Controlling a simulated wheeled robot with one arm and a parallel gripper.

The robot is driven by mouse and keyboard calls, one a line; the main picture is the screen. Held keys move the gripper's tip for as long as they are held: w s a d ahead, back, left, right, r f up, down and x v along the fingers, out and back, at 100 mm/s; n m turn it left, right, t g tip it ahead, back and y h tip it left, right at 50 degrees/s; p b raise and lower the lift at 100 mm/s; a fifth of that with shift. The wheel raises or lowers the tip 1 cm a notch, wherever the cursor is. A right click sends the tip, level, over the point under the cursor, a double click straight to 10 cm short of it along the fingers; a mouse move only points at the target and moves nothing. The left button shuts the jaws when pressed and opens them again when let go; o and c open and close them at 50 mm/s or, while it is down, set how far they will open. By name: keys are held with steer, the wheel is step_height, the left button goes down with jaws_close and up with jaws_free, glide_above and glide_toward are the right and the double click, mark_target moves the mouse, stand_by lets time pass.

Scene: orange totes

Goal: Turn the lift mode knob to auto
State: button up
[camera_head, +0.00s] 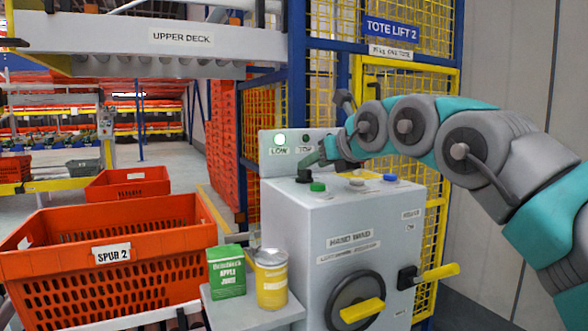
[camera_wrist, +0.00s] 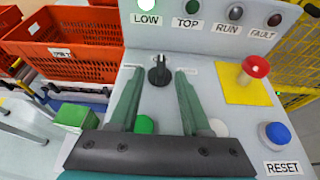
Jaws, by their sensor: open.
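The lift mode knob (camera_wrist: 159,72) is a small black knob on the grey control panel in the wrist view. A pale mark shows near its far end, and the knob points roughly straight away from me. Small labels to either side are too blurred to read. My gripper (camera_wrist: 157,79) is open, with one green finger on each side of the knob and a gap visible on both sides.
A green button (camera_wrist: 144,125) and a white button (camera_wrist: 218,127) lie near my fingers. A red mushroom button (camera_wrist: 256,67) on yellow and a blue RESET button (camera_wrist: 277,134) are to the right. The LOW lamp (camera_wrist: 145,5) is lit.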

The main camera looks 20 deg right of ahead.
mark_target(304, 174)
steer(key=shift+x, duration=3.1)
steer(key=shift+d, duration=0.1)
jaws_close()
